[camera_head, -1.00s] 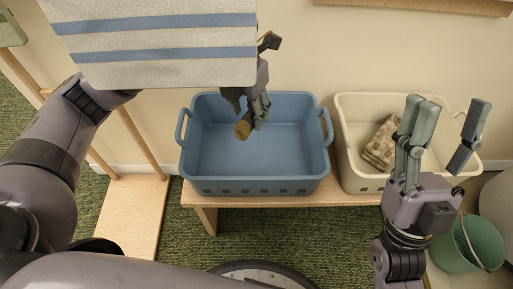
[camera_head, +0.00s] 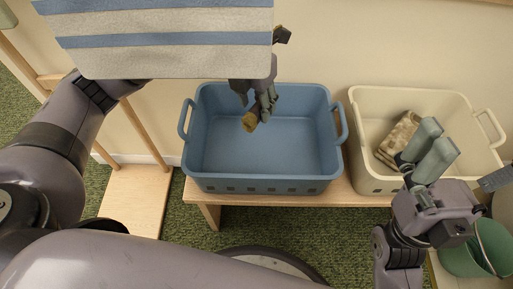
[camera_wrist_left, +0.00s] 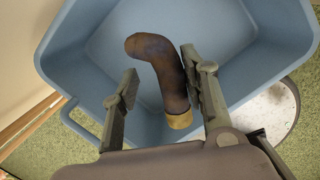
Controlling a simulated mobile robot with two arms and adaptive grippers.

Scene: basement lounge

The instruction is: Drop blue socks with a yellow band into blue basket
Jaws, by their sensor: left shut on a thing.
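My left gripper (camera_head: 260,103) hangs over the blue basket (camera_head: 225,187) and is shut on a sock (camera_head: 250,122). In the left wrist view the sock (camera_wrist_left: 165,75) looks dark, bluish-brown, with a yellow band at the end nearest the gripper. It lies between the fingers of the left gripper (camera_wrist_left: 160,95), with the blue basket (camera_wrist_left: 228,30) beneath it. My right gripper (camera_head: 462,168) is open and looks empty, in front of the cream basket.
The cream basket (camera_head: 372,181) holds a patterned beige cloth (camera_head: 399,139). Both baskets stand on a wooden bench (camera_head: 250,198). A striped cloth (camera_head: 160,58) hangs at the upper left and hides part of my left arm. A green bucket (camera_head: 468,260) stands at lower right. The blue basket looks empty.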

